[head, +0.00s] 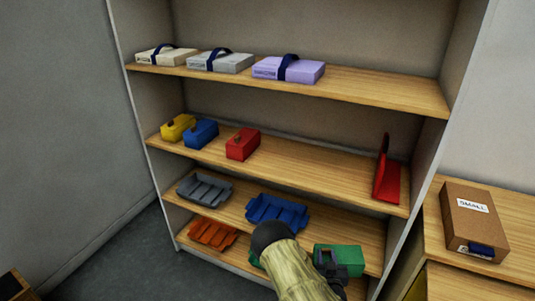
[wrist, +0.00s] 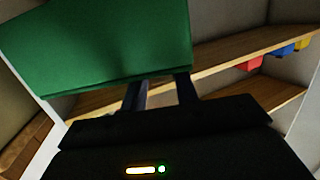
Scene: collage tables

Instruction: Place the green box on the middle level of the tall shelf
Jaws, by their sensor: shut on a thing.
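The green box (head: 349,256) is held by my gripper (head: 334,264), low in front of the shelf's right half in the head view. My forearm hides part of that area; a small green patch shows left of it, and I cannot tell whether it is the same box. In the wrist view the green box (wrist: 105,45) fills the upper left, at the fingers of my gripper (wrist: 161,82). The tall shelf (head: 290,86) has several wooden levels. A middle level (head: 320,170) carries a yellow box (head: 178,128), a blue box (head: 201,133), a red box (head: 243,144) and a red upright-backed object (head: 387,175).
The middle level is bare between the red box and the red upright-backed object. Cases with straps (head: 289,69) lie on the top level. Grey (head: 204,190), blue (head: 277,211) and orange (head: 212,233) bins sit lower. A cardboard box (head: 474,220) stands on furniture at right.

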